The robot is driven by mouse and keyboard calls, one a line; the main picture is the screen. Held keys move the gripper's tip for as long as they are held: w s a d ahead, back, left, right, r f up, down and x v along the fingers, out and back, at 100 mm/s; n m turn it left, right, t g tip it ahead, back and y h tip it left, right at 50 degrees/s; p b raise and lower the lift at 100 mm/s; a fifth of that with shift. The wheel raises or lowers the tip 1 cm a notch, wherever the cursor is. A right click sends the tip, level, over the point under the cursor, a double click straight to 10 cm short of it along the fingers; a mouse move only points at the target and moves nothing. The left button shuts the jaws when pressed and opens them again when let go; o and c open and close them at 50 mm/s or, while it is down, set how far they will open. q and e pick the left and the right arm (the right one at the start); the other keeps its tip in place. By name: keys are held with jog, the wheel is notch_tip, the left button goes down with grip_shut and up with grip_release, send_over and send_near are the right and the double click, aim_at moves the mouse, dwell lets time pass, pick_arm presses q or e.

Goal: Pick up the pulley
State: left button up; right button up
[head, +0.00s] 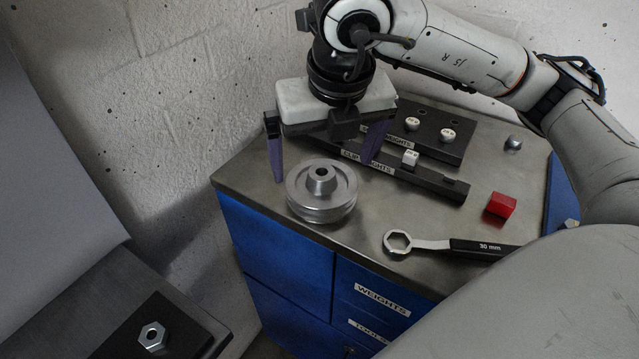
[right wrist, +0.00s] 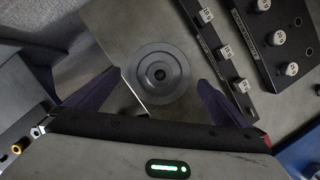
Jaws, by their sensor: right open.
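The pulley (head: 321,188) is a silver metal disc with a grooved rim and a raised hub with a centre hole. It lies flat on the steel cabinet top in the head view. In the right wrist view the pulley (right wrist: 159,73) shows from above, ahead of and between the two fingers. My right gripper (head: 325,165) is open, its purple fingers wide apart and pointing down, above and behind the pulley. The right gripper (right wrist: 150,92) holds nothing. My left gripper is not in view.
A clip weights rail (head: 425,180) and a weights block (head: 470,150) stand behind and right of the pulley. A red block (head: 501,204) and a 30 mm wrench (head: 430,244) lie to the right. A hex nut (head: 153,336) sits on a dark plate at lower left.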

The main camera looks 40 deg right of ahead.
aim_at(321, 176)
jog(key=x, duration=0.5)
jog(key=shift+f, duration=0.35)
jog(key=shift+r, duration=0.1)
jog(key=c, duration=1.5)
jog(key=shift+r, duration=0.1)
notch_tip(321, 176, up, 10)
jog(key=shift+f, duration=0.1)
